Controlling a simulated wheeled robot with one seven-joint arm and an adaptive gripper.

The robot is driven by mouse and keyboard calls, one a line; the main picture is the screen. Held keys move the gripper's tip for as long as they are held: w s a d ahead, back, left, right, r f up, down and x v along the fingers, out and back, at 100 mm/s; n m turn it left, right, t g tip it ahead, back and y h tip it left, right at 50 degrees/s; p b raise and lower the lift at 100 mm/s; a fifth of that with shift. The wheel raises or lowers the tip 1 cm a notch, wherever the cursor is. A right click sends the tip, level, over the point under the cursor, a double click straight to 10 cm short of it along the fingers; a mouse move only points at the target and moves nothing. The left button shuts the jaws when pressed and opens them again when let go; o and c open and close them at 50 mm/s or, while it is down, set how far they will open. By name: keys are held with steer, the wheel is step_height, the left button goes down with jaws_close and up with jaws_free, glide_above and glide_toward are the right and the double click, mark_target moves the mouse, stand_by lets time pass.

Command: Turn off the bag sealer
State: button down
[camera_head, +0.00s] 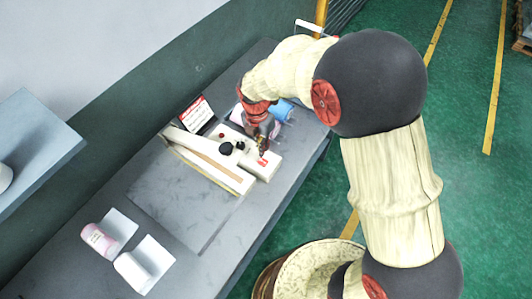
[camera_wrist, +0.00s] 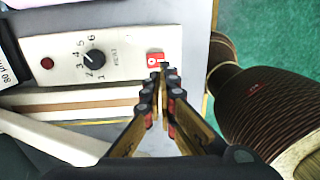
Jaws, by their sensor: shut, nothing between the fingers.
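The bag sealer (camera_head: 209,158) is a cream-white bench unit on the grey table, with a long arm along its front. In the wrist view its control panel (camera_wrist: 121,46) shows a black dial (camera_wrist: 94,59) with numbers around it and a red indicator (camera_wrist: 47,63). A red switch (camera_wrist: 155,59) with a white mark sits at the panel's right end. My gripper (camera_wrist: 164,68) is shut and empty, its fingertips right at the switch's lower right edge. I cannot tell whether they touch it. In the head view my gripper (camera_head: 262,152) is over the sealer's right end.
A red and white sign (camera_head: 196,114) stands behind the sealer. A blue roll (camera_head: 281,111) lies beyond my wrist. A pink-labelled roll (camera_head: 98,239) and a white roll (camera_head: 135,273) lie at the table's near left. The grey table (camera_head: 165,215) is clear in front of the sealer.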

step_height(320, 180, up, 7)
steer(key=shift+w+a+f+p, duration=0.15)
steer(key=shift+a+p, duration=0.15)
steer(key=shift+a, duration=0.05)
steer(key=d, duration=0.1)
steer(key=s+d+t+y, duration=0.1)
steer(key=d+y+p, duration=0.1)
steer(key=shift+s+t, duration=0.3)
stand_by(0.4)
